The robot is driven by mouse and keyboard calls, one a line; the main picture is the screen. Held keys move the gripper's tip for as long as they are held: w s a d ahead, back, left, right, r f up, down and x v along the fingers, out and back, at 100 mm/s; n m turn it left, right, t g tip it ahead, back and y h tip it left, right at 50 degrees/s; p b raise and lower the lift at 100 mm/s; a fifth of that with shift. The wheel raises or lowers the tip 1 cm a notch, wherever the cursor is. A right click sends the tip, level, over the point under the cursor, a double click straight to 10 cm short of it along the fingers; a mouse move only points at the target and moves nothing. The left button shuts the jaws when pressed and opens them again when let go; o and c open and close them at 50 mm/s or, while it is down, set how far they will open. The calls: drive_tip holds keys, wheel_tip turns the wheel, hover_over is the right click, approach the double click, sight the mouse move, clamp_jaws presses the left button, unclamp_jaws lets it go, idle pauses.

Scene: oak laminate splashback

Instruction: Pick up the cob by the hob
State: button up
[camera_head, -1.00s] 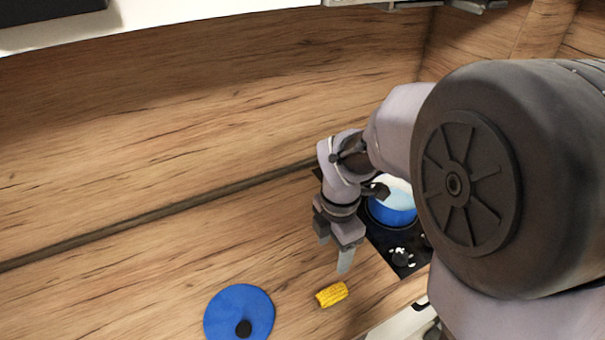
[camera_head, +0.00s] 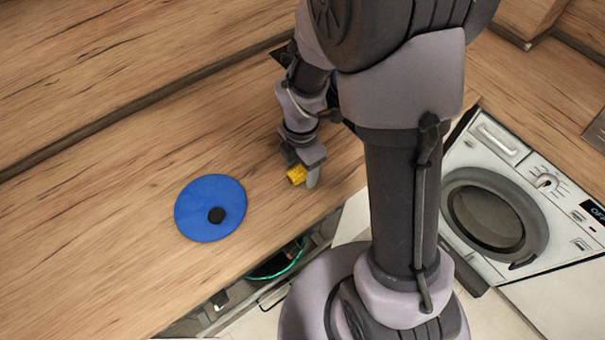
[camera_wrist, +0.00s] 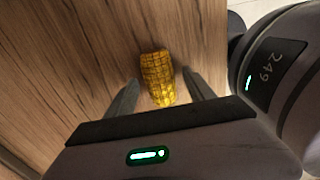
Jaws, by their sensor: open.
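The yellow corn cob (camera_head: 296,174) lies on the wooden worktop near its front edge. My gripper (camera_head: 304,178) is low over the worktop at the cob, and one finger partly covers it. In the wrist view the cob (camera_wrist: 157,78) lies between the two open fingers of my gripper (camera_wrist: 160,92), with a gap on each side. The cob's near end reaches toward the palm. The hob is almost wholly hidden behind my arm in the head view.
A blue lid (camera_head: 210,207) with a black knob lies on the worktop left of the cob. An open drawer (camera_head: 270,275) is below the front edge. A white washing machine (camera_head: 495,215) stands at the right. The worktop's left part is clear.

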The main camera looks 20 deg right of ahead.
clamp_jaws()
idle(0.3)
